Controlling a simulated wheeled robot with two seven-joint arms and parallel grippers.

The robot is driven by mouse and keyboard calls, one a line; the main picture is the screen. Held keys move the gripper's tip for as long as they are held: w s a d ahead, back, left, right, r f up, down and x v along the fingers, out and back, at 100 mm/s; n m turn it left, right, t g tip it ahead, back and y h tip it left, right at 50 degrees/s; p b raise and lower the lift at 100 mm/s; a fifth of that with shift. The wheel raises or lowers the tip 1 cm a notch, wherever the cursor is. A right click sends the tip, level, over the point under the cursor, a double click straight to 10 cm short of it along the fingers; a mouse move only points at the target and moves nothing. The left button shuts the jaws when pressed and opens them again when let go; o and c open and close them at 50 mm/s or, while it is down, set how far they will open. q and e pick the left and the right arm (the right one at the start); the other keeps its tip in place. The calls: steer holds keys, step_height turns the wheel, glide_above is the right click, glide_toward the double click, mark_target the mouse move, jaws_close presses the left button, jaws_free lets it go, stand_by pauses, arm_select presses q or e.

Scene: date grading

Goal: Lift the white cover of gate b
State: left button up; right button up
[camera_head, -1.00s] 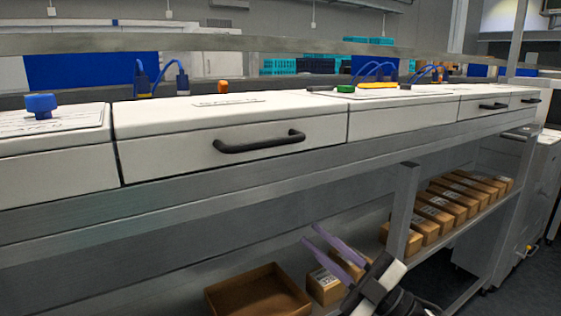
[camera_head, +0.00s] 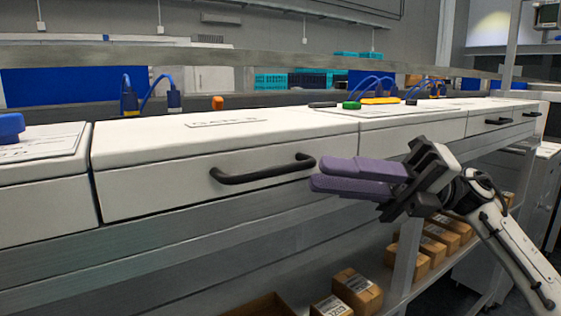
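The white cover (camera_head: 190,150) of the gate in the middle is down and level with its neighbours. Its top carries a label (camera_head: 227,122) whose lettering is too blurred to read surely. A black bar handle (camera_head: 262,173) is fixed on its front face. My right gripper (camera_head: 316,175) has two purple fingers pointing left, just right of and slightly below the handle's right end. The fingers look parted and hold nothing; their tips appear apart from the bar, though the depth gap is hard to judge. My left gripper is out of view.
A blue knob (camera_head: 10,127) stands on the left neighbouring cover. A green cap (camera_head: 351,105), a yellow item (camera_head: 380,100) and blue cables lie on and behind the right covers. A grey rail (camera_head: 180,240) runs below the covers. Cardboard boxes (camera_head: 357,290) sit on the lower shelf.

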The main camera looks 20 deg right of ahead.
mark_target(283, 169)
steer(key=p+x, duration=0.2)
steer(key=x, duration=0.5)
steer(key=shift+a, duration=0.2)
jaws_close()
